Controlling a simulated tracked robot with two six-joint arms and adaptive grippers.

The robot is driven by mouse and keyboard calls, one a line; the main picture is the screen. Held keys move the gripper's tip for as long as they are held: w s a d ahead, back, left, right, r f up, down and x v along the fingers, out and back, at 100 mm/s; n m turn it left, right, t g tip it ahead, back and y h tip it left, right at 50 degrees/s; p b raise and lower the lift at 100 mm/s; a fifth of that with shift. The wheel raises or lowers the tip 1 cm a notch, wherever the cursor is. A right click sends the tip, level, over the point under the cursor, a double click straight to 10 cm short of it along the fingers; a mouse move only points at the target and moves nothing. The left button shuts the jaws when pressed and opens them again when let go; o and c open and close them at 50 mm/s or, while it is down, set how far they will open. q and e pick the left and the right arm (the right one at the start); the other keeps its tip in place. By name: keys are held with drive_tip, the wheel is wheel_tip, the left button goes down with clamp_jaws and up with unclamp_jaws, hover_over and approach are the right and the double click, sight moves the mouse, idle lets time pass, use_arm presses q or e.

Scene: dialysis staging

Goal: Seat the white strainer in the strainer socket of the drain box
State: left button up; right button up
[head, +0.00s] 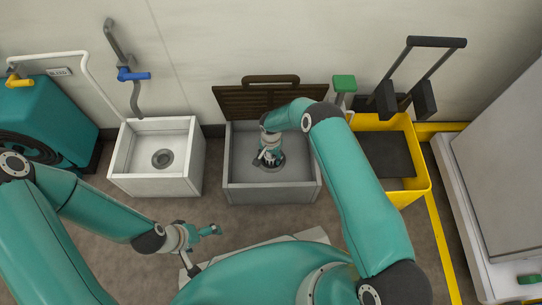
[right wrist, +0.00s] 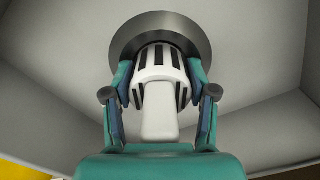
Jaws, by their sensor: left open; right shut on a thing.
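The white strainer (right wrist: 158,72), a slotted dome with a pale stem, is between the fingers of my right gripper (right wrist: 158,85). That gripper is shut on it. Beyond the strainer is the round dark socket (right wrist: 203,38) in the floor of the grey drain box; the strainer overlaps its ring. I cannot tell whether the strainer is inside the socket or just above it. In the head view my right gripper (head: 268,157) reaches down into the drain box (head: 272,194), largely hiding the socket. My left gripper (head: 204,248) is open and empty in front of the boxes.
A white box (head: 152,186) with a round drain stands left of the drain box. A dark slatted lid (head: 240,103) leans behind the drain box. A yellow bucket (head: 412,190) with a wringer handle stands right. A teal machine (head: 50,110) is far left. Floor between the boxes is narrow.

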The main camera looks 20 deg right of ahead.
drive_tip(key=shift+f+b, duration=0.55)
drive_tip(key=shift+f, duration=0.05)
drive_tip(key=o, duration=1.4)
drive_tip(key=shift+r, duration=0.1)
wheel_tip(320, 180, up, 12)
drive_tip(key=shift+f, duration=0.1)
